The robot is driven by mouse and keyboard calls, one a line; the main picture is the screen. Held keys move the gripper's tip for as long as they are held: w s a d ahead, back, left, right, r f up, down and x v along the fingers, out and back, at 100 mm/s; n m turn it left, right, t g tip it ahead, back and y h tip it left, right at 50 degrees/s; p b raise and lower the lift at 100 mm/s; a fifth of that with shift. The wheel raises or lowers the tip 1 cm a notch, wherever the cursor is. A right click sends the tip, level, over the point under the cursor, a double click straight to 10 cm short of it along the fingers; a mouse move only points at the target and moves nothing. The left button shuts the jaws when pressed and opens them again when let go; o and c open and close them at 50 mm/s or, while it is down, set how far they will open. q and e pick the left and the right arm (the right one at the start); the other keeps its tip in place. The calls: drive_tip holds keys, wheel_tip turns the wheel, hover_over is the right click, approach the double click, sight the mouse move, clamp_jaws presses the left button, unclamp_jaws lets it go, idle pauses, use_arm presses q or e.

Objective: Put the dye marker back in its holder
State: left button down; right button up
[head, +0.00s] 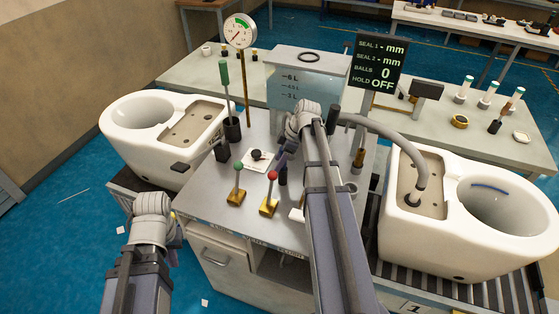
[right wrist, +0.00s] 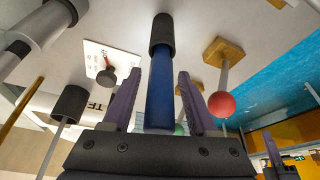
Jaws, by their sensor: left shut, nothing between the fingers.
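A blue marker-like cylinder (right wrist: 160,90) stands between the fingers of my right gripper (right wrist: 159,80) in the right wrist view. Its far end meets a black sleeve (right wrist: 162,32) at the table; I cannot tell whether this is a cap or the holder. The fingers are open, with a gap on both sides of the cylinder. In the head view my right gripper (head: 284,156) is low over the middle of the grey table, and a dark upright piece (head: 283,175) shows just below it. My left gripper (head: 174,222) is shut and empty, left of the table; its fingers are mostly hidden.
A red-knobbed lever (head: 271,190) and a green-knobbed lever (head: 238,182) stand close by, left of the right gripper. A white card (head: 258,161) with a black knob lies behind them. A water tank (head: 300,85) stands behind. Toilets (head: 165,135) (head: 470,210) flank the table.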

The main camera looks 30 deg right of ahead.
drive_tip(key=shift+o, duration=0.3)
drive_tip(key=p+v, duration=0.7)
drive_tip(key=shift+r, duration=0.4)
drive_tip(key=shift+s+d, duration=0.1)
drive_tip(key=shift+d, duration=0.05)
idle(0.4)
